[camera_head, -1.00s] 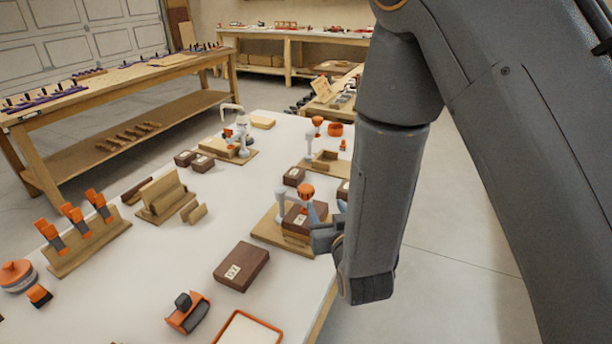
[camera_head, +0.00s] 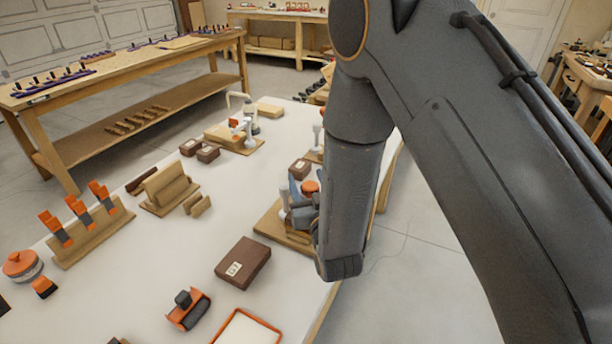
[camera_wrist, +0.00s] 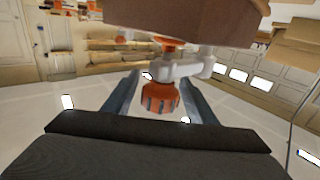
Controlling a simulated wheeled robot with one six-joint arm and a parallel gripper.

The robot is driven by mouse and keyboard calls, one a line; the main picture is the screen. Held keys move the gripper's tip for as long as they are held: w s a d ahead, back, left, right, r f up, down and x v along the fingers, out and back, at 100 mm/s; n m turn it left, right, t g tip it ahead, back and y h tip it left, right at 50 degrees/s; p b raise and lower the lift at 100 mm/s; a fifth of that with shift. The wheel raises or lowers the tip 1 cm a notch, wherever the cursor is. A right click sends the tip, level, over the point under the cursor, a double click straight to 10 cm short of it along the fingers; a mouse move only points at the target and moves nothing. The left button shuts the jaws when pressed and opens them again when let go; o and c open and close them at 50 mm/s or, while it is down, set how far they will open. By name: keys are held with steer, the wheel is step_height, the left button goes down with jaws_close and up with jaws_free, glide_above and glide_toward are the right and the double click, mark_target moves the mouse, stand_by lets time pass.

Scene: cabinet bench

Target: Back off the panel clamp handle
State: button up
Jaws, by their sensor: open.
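The panel clamp's orange ribbed handle (camera_wrist: 160,96) shows in the wrist view, below a white clamp arm (camera_wrist: 185,70). My gripper (camera_wrist: 160,100) is open, with one finger on each side of the handle and a visible gap to each. The head view shows the orange handle (camera_head: 310,187) with my gripper (camera_head: 296,192) right beside it. The clamp stands on a wooden base (camera_head: 268,226) near the bench's right edge. A brown panel block (camera_wrist: 190,20) fills the top of the wrist view. My arm and gripper hide much of the clamp in the head view.
A labelled brown box (camera_head: 243,263) lies in front of the clamp base. Another small brown box (camera_head: 300,166) and a second white-posted clamp (camera_head: 317,138) stand behind. Wooden stands (camera_head: 165,187) are to the left. The white bench top between is mostly clear.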

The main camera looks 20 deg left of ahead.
steer(key=shift+w+a, duration=0.3)
steer(key=shift+w, duration=0.15)
steer(key=shift+c, duration=0.3)
steer(key=c, duration=1)
steer(key=shift+n+g+y+b, duration=0.3)
steer(key=shift+y, duration=0.1)
